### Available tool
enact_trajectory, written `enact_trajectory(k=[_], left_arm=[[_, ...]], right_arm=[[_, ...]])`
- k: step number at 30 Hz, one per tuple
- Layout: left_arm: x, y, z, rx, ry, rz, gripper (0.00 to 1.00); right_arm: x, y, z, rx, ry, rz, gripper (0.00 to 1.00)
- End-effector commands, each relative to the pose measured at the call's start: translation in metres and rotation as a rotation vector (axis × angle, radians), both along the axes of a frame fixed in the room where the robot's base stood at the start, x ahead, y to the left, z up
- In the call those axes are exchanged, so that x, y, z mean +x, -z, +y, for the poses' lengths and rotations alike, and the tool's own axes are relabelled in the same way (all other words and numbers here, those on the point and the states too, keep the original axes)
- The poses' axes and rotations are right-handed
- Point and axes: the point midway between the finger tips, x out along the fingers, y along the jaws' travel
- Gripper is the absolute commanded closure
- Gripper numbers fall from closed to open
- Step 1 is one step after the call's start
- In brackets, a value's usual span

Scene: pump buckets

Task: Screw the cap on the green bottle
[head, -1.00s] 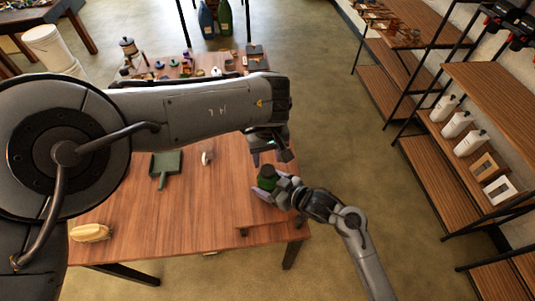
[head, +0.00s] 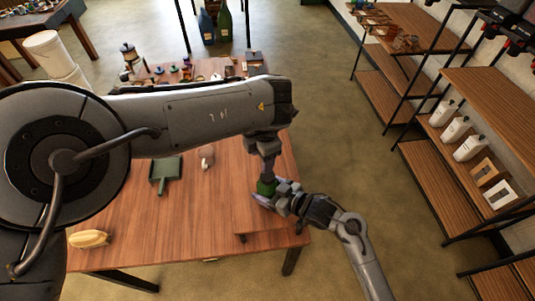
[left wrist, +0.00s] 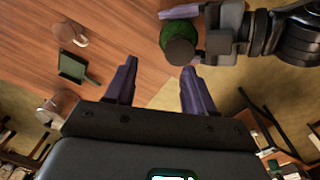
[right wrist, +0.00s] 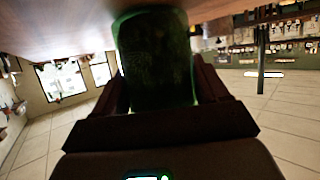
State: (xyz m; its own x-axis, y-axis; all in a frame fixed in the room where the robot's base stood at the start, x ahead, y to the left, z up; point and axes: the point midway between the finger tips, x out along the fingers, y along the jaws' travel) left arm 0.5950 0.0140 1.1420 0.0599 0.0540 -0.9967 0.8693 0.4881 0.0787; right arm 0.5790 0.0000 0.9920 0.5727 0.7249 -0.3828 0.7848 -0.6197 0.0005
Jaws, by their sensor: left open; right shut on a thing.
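The green bottle (head: 265,187) is near the right side of the wooden table, and my right gripper (head: 272,194) is shut on it. It fills the space between the fingers in the right wrist view (right wrist: 155,50). A dark round cap (left wrist: 181,52) shows on top of the bottle in the left wrist view; I cannot tell how tightly it sits. My left gripper (left wrist: 158,68) is open, pointing down above the bottle. The cap lies just beyond its right fingertip, not centred between the fingers. In the head view my left gripper hides the cap.
On the table (head: 190,225) lie a green dustpan (head: 164,170), a small pale object (head: 207,153) and a yellow object (head: 90,239). The table's front middle is clear. Shelves (head: 455,150) stand at the right; a cluttered table is behind.

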Motion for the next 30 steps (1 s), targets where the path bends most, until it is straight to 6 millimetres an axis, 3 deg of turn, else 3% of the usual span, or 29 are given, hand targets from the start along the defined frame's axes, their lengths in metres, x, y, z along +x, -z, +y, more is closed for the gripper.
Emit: enact_trajectory(k=[30], left_arm=[[0.006, -0.024, 0.001, -0.189, -2.417, -0.195, 0.46]], right_arm=[[0.000, 0.001, 0.000, 0.000, 0.001, 0.001, 1.00]])
